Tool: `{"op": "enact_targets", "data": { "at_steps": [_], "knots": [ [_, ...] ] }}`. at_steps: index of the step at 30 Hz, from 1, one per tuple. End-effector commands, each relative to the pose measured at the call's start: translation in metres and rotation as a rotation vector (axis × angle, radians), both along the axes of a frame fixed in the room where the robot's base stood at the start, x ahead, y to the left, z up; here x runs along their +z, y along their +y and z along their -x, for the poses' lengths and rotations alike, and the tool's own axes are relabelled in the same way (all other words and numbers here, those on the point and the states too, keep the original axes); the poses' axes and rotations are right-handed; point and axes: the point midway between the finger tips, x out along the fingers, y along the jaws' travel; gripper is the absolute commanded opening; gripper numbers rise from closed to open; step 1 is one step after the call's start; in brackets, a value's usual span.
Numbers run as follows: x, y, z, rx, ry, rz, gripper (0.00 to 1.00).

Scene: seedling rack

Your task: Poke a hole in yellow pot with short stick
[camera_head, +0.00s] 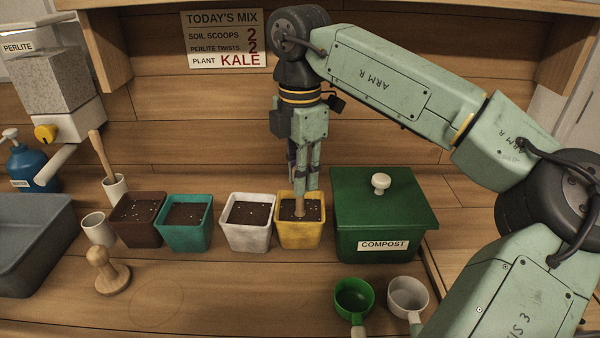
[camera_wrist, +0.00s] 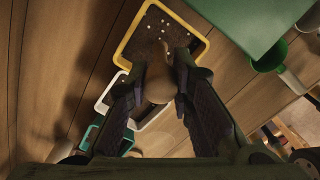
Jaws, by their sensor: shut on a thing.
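The yellow pot (camera_head: 300,234) stands at the right end of the row of pots, beside the compost bin. It holds dark soil with white specks. My gripper (camera_head: 304,180) points straight down above it, shut on the short wooden stick (camera_head: 300,204). The stick's lower end is at the soil in the pot; how deep it goes in I cannot tell. In the wrist view the stick's rounded top (camera_wrist: 158,84) sits between the two fingers (camera_wrist: 155,90), over the yellow pot's rim (camera_wrist: 128,42).
White (camera_head: 249,236), teal (camera_head: 186,236) and brown (camera_head: 140,232) pots of soil stand to the left. The green compost bin (camera_head: 384,215) is close on the right. A wooden tamper (camera_head: 112,278), a longer stick (camera_head: 101,155) in a cup, and green (camera_head: 353,296) and white (camera_head: 407,295) scoops stand nearby.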

Motion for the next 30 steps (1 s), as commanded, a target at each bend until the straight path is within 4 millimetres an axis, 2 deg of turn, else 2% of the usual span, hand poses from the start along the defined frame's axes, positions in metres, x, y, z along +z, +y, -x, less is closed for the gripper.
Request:
{"op": "enact_targets", "data": {
  "at_steps": [20,30],
  "knots": [
    [-0.015,0.000,0.000,0.000,0.000,0.000,0.00],
    [-0.014,0.000,0.000,0.000,0.001,0.001,0.00]
  ]
}}
